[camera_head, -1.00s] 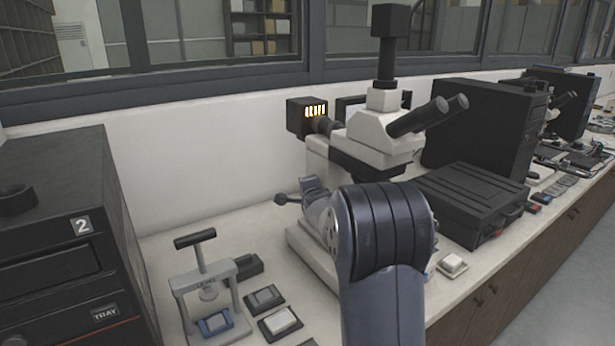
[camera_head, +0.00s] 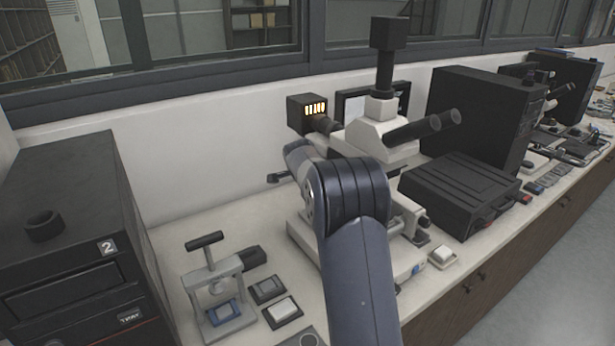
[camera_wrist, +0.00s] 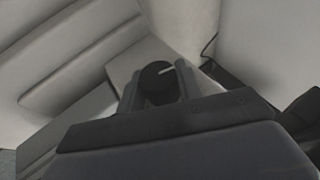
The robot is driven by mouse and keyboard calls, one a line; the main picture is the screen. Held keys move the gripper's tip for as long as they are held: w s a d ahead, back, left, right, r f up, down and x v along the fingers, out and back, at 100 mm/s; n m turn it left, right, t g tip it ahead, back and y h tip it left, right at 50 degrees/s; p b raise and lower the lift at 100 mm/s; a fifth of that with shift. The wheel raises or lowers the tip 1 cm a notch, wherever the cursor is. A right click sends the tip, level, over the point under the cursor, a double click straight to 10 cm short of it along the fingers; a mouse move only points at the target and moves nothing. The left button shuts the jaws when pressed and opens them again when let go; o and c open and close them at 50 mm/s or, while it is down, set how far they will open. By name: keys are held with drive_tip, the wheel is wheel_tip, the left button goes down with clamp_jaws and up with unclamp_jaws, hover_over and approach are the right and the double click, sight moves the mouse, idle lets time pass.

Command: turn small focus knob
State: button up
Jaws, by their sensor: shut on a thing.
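The microscope (camera_head: 381,117) stands on the bench at the centre of the head view, white with black eyepieces and a lit lamp housing. My arm reaches in front of it and hides much of its lower body and the knob there. In the wrist view, the small focus knob (camera_wrist: 158,82) is a dark round knob with a pale line mark pointing to the upper right. My gripper (camera_wrist: 157,88) is shut on it, one finger on each side. In the head view the fingertips are hidden behind my arm.
The press (camera_head: 212,284) with a blue-grey sample stands at the left front, beside small sample trays (camera_head: 283,310). A black cabinet marked 2 (camera_head: 75,255) fills the left edge. A black case (camera_head: 460,190) lies right of the microscope. The white wall is close behind.

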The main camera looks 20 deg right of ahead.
drive_tip(key=g+p, duration=0.2)
drive_tip(key=p, duration=0.1)
drive_tip(key=shift+r+p, duration=0.2)
drive_tip(key=shift+p, duration=0.2)
drive_tip(key=shift+f+n+g+h+p, duration=0.1)
drive_tip(key=shift+n+g+h+p, duration=0.2)
drive_tip(key=shift+p, duration=0.2)
drive_tip(key=shift+f, duration=0.15)
drive_tip(key=o, duration=1)
drive_tip(key=shift+c, duration=0.2)
drive_tip(key=b+v, duration=0.2)
drive_tip(key=v, duration=0.9)
drive_tip(key=shift+w, duration=0.3)
